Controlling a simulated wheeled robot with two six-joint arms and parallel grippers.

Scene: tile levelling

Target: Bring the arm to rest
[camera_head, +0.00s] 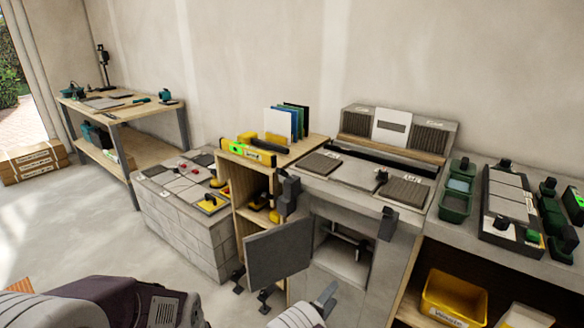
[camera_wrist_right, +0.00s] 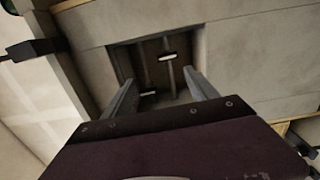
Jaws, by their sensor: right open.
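My right gripper (camera_head: 318,303) shows only in part at the bottom edge of the head view, in front of the grey counter (camera_head: 362,199). In the right wrist view its two grey fingers (camera_wrist_right: 162,88) stand wide apart with nothing between them. They point toward a dark recess with a bright metal fitting (camera_wrist_right: 168,57). No contact shows. A purple and grey part of my left arm (camera_head: 110,303) lies at the lower left of the head view. Its fingertips cannot be made out.
A dark grey door panel (camera_head: 278,253) stands open beside the wooden shelf unit (camera_head: 238,190). A tiled block (camera_head: 190,232) is to its left. A yellow bin (camera_head: 453,296) sits under the right counter. Floor is clear at left (camera_head: 80,235).

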